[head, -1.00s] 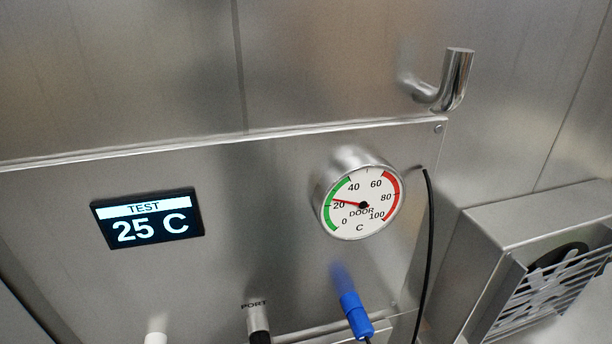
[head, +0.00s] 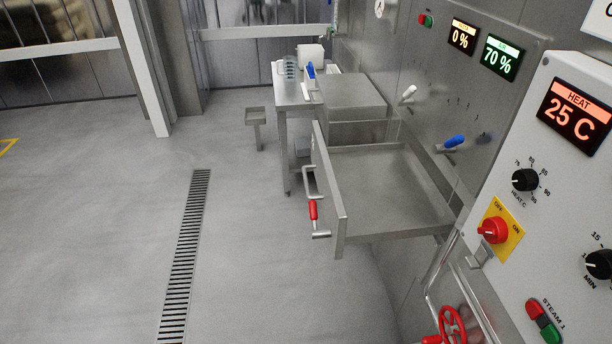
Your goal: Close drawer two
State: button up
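An open steel drawer (head: 385,190) sticks out of the machine front in the middle of the head view. Its front panel (head: 328,190) faces left and carries a bar handle and a red-gripped lever (head: 313,211). The inside of the drawer that I can see looks empty. No number on this drawer is readable, so I cannot tell whether it is drawer two. My gripper is not in view.
A control panel with a HEAT display reading 25 C (head: 576,115) and a red switch (head: 493,230) stands at right. A red handwheel (head: 452,325) is at the bottom. A steel table (head: 294,98) stands behind the drawer. The floor left, with a drain grate (head: 186,255), is clear.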

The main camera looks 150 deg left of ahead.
aim_at(374, 193)
jog(key=k+u, duration=0.1)
jog(key=u, duration=2.95)
jog(key=k+l+u, duration=0.1)
jog(key=u, duration=1.45)
jog(key=k+l+u, duration=0.1)
jog(key=k, duration=0.4)
jog(key=k+l, duration=0.15)
jog(key=k, duration=0.35)
jog(key=i+j, duration=0.1)
jog(key=i, duration=0.45)
jog(key=i+j, duration=0.1)
jog(key=i, duration=0.5)
jog(key=i+j, duration=0.1)
jog(key=i, duration=0.45)
